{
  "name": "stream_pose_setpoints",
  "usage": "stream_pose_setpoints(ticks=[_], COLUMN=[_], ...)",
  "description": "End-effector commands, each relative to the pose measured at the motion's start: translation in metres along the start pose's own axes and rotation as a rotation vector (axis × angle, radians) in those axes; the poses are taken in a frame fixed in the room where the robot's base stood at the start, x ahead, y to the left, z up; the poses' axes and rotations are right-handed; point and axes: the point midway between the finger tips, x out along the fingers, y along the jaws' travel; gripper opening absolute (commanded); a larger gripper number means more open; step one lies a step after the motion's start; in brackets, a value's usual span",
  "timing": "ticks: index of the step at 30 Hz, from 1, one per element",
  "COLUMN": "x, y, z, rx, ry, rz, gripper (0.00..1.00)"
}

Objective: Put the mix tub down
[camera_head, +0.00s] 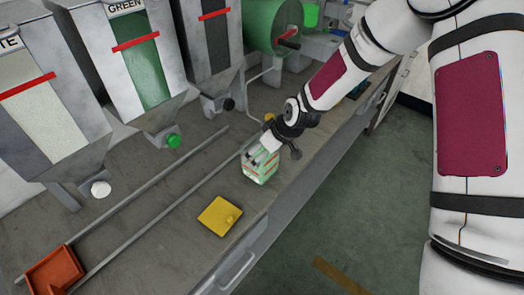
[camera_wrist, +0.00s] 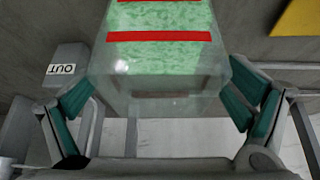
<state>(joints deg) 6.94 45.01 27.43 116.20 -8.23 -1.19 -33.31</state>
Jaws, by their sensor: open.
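The mix tub (camera_head: 261,167) is a clear box with green contents and red lines. It stands on the grey bench near its front edge, and it fills the upper middle of the wrist view (camera_wrist: 160,60). My gripper (camera_head: 262,152) is open at the tub, coming from behind it in the head view. In the wrist view the teal finger pads (camera_wrist: 160,103) stand on either side of the tub's near end, with a gap visible at the left pad. The underside of the tub is hidden.
A yellow plate (camera_head: 218,216) lies just left of the tub. Two rails (camera_head: 150,194) run along the bench to an orange tray (camera_head: 52,272). Hoppers, one labelled GREEN (camera_head: 140,75), stand behind. A block marked OUT (camera_wrist: 66,68) sits beside the tub.

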Motion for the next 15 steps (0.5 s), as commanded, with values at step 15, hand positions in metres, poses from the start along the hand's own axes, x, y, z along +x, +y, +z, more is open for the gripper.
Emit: stream_pose_setpoints(ticks=[15], x=[-0.097], y=[0.002], z=[0.001], rx=[0.002], ry=[0.001], rz=[0.004], gripper=[0.96])
